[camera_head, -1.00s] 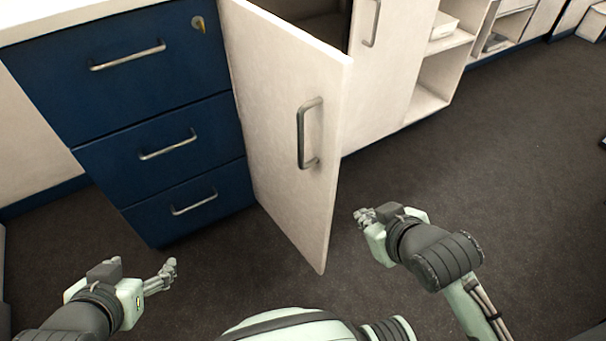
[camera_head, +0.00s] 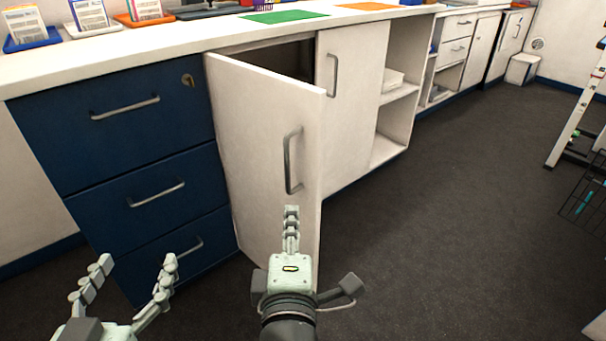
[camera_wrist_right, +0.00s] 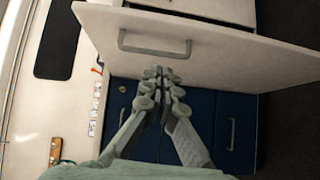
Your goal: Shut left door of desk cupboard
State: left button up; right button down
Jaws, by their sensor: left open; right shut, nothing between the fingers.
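The left door (camera_head: 258,150) of the desk cupboard is white with a metal bar handle (camera_head: 292,160). It stands open, swung out toward me, with a dark gap showing behind its top edge. My right gripper (camera_head: 291,212) is shut and empty, in front of the door's lower part just below the handle in the head view; I cannot tell whether it touches. In the right wrist view the shut fingers (camera_wrist_right: 163,75) point toward the door (camera_wrist_right: 200,38) and its handle (camera_wrist_right: 150,45). My left gripper (camera_head: 132,272) is open and empty, in front of the blue drawers.
Blue drawers (camera_head: 125,120) stand left of the door. The right cupboard door (camera_head: 345,110) is shut, with open shelves (camera_head: 393,120) beyond it. The white worktop (camera_head: 200,40) carries card trays and coloured sheets.

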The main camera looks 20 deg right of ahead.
jog(key=r, duration=0.1)
send_near(304, 156)
jog(key=shift+n+t, duration=0.3)
jog(key=w, duration=0.1)
jog(key=w+a, duration=0.2)
jog(key=w, duration=0.1)
jog(key=shift+f, duration=0.3)
pick_arm(q)
jog(key=shift+s+a+f+g+y+p, duration=0.15)
jog(key=shift+a+f+g+y, duration=0.15)
jog(key=shift+f, duration=0.25)
jog(key=shift+w+a+f+g+y+p, duration=0.1)
jog(key=shift+a+f+g+y+p, duration=0.15)
jog(key=shift+f, duration=0.3)
pick_arm(e)
jog(key=shift+w+d+f, duration=0.1)
jog(key=shift+w+d, duration=0.15)
jog(key=shift+d, duration=0.4)
jog(key=shift+w+d+r, duration=0.1)
jog(key=shift+w+d, duration=0.2)
jog(key=shift+d, duration=0.35)
jog(key=shift+w+d+f, duration=0.1)
jog(key=shift+w+d, duration=0.15)
jog(key=shift+d, duration=0.35)
